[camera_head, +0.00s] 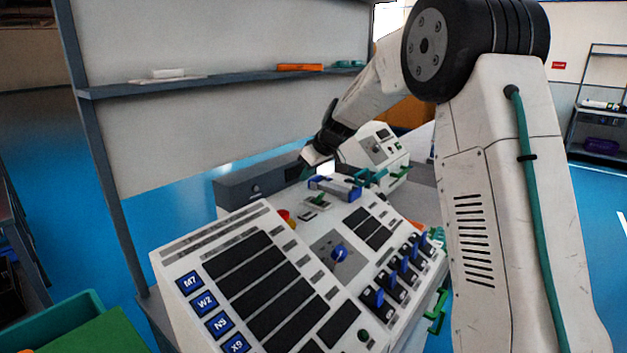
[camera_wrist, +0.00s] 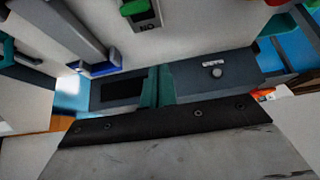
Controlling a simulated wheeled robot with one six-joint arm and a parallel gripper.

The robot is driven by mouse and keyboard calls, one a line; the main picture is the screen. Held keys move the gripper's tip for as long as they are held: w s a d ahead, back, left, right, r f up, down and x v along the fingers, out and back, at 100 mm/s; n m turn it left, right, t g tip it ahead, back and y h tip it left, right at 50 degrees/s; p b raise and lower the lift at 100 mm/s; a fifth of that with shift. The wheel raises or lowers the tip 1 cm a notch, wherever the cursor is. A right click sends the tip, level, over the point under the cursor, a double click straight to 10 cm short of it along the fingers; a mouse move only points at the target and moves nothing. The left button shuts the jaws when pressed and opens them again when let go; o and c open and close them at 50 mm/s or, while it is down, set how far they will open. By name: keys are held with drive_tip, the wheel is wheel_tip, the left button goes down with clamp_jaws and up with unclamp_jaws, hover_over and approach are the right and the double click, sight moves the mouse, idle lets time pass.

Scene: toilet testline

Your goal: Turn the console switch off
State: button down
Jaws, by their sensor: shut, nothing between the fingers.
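The white sloped console (camera_head: 210,245) fills the lower middle of the head view. A blue rotary knob (camera_head: 339,252) sits on a grey plate in its middle, and several blue-handled switches (camera_head: 404,264) line its right side. A small green switch (camera_head: 318,201) sits on a plate near the far edge; a green-capped switch also shows at the top of the wrist view (camera_wrist: 135,7). The frames do not show which one is the console switch. My gripper (camera_head: 308,165) is above the console's far edge, apart from these controls. Its teal fingers (camera_wrist: 157,87) are shut and empty.
A grey-handled blue part (camera_head: 335,187) stands at the console's far edge, close to my gripper. A red and yellow button (camera_head: 286,217) is left of it. A second white console (camera_head: 376,146) stands behind. A shelf (camera_head: 230,81) runs along the back left.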

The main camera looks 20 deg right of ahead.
drive_tip(key=s+d+r, duration=0.4)
drive_tip(key=s, duration=0.3)
drive_tip(key=shift+s+d, duration=0.15)
drive_tip(key=shift+s, duration=0.2)
drive_tip(key=s+a+m+g+h, duration=0.1)
drive_tip(key=s+a+m, duration=0.1)
drive_tip(key=s, duration=1.2)
drive_tip(key=s+a+m+g+h, duration=0.1)
drive_tip(key=s+a+m+g, duration=0.1)
drive_tip(key=s, duration=1.3)
drive_tip(key=s+a+m+g+h, duration=0.1)
drive_tip(key=s+a, duration=0.3)
drive_tip(key=s, duration=1.1)
drive_tip(key=shift+f+m+g, duration=0.3)
drive_tip(key=shift+f+m, duration=0.1)
drive_tip(key=shift+a, duration=0.1)
